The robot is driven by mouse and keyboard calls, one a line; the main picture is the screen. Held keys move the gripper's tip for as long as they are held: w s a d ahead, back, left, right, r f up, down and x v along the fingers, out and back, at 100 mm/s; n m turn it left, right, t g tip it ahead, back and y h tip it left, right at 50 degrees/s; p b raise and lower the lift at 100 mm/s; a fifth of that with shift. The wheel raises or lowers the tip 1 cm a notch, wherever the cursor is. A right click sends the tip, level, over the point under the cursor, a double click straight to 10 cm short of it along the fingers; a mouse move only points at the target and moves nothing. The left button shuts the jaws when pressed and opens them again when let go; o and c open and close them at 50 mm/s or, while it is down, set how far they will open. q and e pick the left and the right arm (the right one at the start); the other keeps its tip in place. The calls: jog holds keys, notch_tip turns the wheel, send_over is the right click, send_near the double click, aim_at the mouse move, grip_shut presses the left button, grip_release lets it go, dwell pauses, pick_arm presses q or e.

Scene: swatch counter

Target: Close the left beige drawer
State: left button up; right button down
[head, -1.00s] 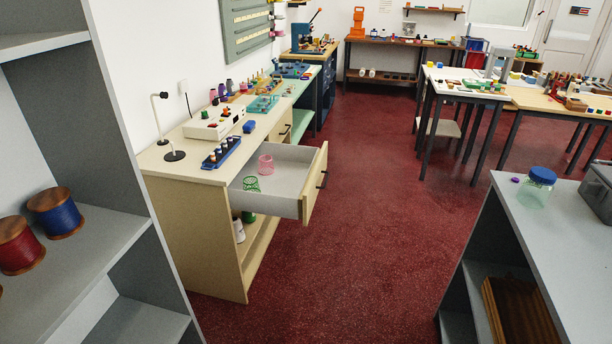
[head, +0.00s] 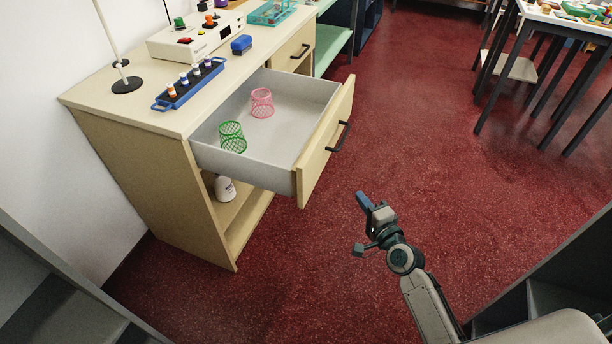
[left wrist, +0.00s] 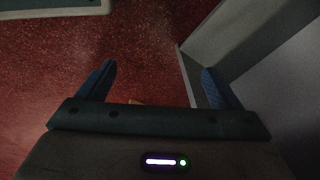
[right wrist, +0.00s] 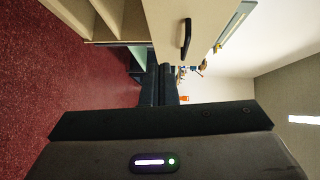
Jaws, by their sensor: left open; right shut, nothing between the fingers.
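The left beige drawer (head: 322,150) is pulled out of the counter in the head view, with a black bar handle on its front. A green mesh cup (head: 232,137) and a pink mesh cup (head: 262,103) stand inside it. My right gripper (head: 362,202) is shut and empty, in front of the drawer's front panel, apart from it and over the red floor. In the right wrist view, a beige front with a black handle (right wrist: 186,40) shows beyond the shut fingers (right wrist: 159,84). My left gripper (left wrist: 157,85) is open and empty, over the floor beside a grey panel.
The counter top (head: 150,112) holds a blue rack (head: 188,84) of small bottles and a white device (head: 196,36). A shut drawer (head: 297,50) is beyond the open one. Grey shelving stands at the lower left and lower right. Red floor is clear in front of the drawer.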

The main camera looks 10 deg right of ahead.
notch_tip(320, 180, up, 4)
jog(key=w+f, duration=0.1)
jog(key=w, duration=0.1)
send_near(324, 153)
jog(key=w+d, duration=0.3)
jog(key=a, duration=0.1)
jog(key=w+a, duration=0.2)
jog(key=shift+w+f+m+t, duration=0.1)
jog(key=shift+f+m+t, duration=0.15)
jog(key=shift+m+t, duration=0.05)
pick_arm(q)
jog(key=shift+s+d+f, duration=0.1)
jog(key=shift+f, duration=0.25)
pick_arm(e)
jog(key=shift+w+a, duration=0.25)
jog(key=shift+a, duration=0.2)
